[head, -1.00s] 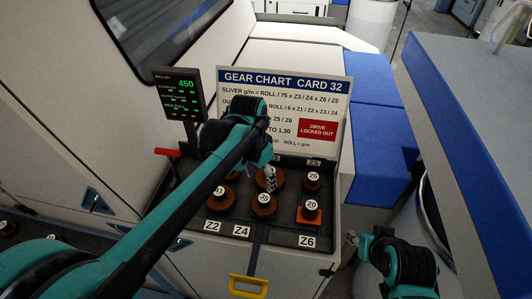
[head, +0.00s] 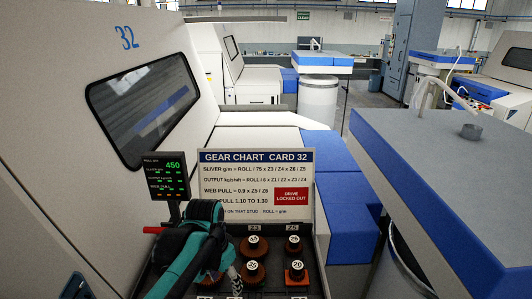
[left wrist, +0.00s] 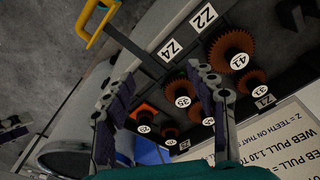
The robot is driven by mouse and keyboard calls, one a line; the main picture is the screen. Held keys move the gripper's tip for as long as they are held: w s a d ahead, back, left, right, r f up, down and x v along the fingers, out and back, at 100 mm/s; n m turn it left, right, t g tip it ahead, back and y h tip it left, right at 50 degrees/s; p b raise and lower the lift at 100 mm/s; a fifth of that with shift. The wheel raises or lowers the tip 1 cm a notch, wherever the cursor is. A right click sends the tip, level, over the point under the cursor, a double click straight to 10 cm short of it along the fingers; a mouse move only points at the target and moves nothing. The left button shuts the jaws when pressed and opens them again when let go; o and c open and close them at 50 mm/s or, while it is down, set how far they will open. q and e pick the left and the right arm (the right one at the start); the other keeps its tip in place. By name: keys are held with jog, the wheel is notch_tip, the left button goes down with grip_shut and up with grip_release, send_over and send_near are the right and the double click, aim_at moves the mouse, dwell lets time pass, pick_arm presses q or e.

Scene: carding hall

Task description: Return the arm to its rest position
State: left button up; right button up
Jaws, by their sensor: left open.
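My left gripper (head: 235,280) reaches in from the lower left in the head view, over the left part of the gear tray, just left of the gear marked 35 (head: 252,271). Its fingers are partly cut off by the lower edge. In the left wrist view, my left gripper (left wrist: 160,72) has its two fingers spread apart with nothing held between them. Gears beyond the fingers sit on their studs, among them a large brown one (left wrist: 231,42) near the Z2 label. A small part of what looks like my right gripper (left wrist: 12,132) shows at the left edge there.
The gear chart board (head: 256,190) stands behind the tray, with a lit display (head: 166,176) on a post to its left. A yellow handle (left wrist: 97,20) sticks out from the tray front. A blue-edged grey machine top (head: 440,170) stands at right.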

pick_arm(q)
jog(key=s+a+f+n+t+b, duration=0.3)
jog(key=s+f+b, duration=0.3)
jog(key=f+b, duration=0.5)
jog(key=s+a+f+n+t+b, duration=0.3)
jog(key=s+f+b, duration=0.4)
jog(key=f+b, duration=0.4)
notch_tip(320, 180, down, 2)
jog(key=shift+s+a+f+n+y, duration=0.2)
jog(key=shift+a+n+y, duration=0.2)
jog(key=shift+a, duration=0.35)
pick_arm(e)
notch_tip(320, 180, down, 22)
jog(key=s, duration=0.1)
jog(key=shift+a+r, duration=0.15)
jog(key=shift+a, duration=0.05)
